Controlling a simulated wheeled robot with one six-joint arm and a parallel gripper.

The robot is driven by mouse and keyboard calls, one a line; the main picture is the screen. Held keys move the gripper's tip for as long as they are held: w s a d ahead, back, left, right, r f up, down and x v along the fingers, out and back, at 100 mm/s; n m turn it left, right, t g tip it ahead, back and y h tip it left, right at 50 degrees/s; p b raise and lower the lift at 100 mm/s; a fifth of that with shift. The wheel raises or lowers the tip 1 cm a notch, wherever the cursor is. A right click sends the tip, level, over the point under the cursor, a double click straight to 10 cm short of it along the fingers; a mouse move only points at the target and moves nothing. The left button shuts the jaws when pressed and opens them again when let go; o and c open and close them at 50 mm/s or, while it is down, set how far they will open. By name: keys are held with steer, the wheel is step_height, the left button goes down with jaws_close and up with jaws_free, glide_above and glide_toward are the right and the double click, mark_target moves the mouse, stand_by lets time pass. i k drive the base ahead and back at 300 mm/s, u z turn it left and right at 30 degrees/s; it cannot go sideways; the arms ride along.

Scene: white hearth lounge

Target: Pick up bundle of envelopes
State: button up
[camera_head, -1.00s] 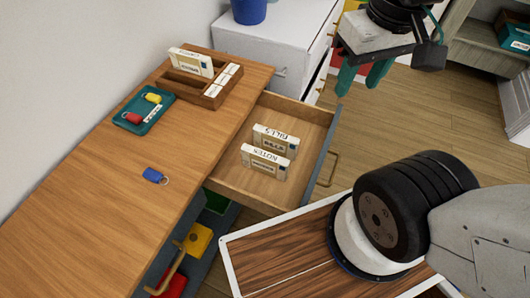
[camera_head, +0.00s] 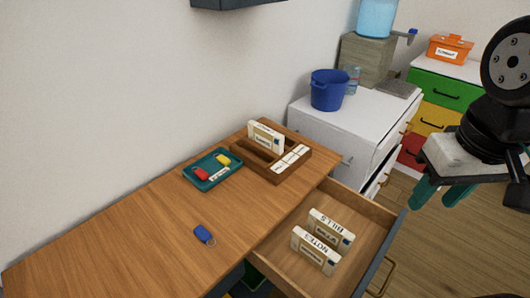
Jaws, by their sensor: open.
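Two upright cream bundles that look like envelopes stand in the open wooden drawer (camera_head: 285,268). The rear bundle (camera_head: 331,232) reads BILLS and the front bundle (camera_head: 315,254) reads NOTES. A similar bundle (camera_head: 265,137) stands in a slot of the wooden desk organizer (camera_head: 240,157); its label is too small to read. My gripper (camera_head: 442,195) has teal fingers and is open, with nothing seen between them. It hangs at the right of the view, to the right of the drawer and apart from all the bundles.
The desk (camera_head: 120,235) holds a teal tray (camera_head: 196,183) with red and yellow tags, and a blue key tag (camera_head: 204,234). A white cabinet (camera_head: 330,135) with a blue bucket (camera_head: 328,92) stands behind. A coloured drawer unit (camera_head: 440,92) is at the back right.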

mark_target(326, 260)
steer(key=k, duration=0.5)
steer(key=u, duration=1.85)
steer(key=k, duration=1.25)
steer(key=z, duration=2.05)
steer(key=i, duration=0.5)
steer(key=u, duration=0.05)
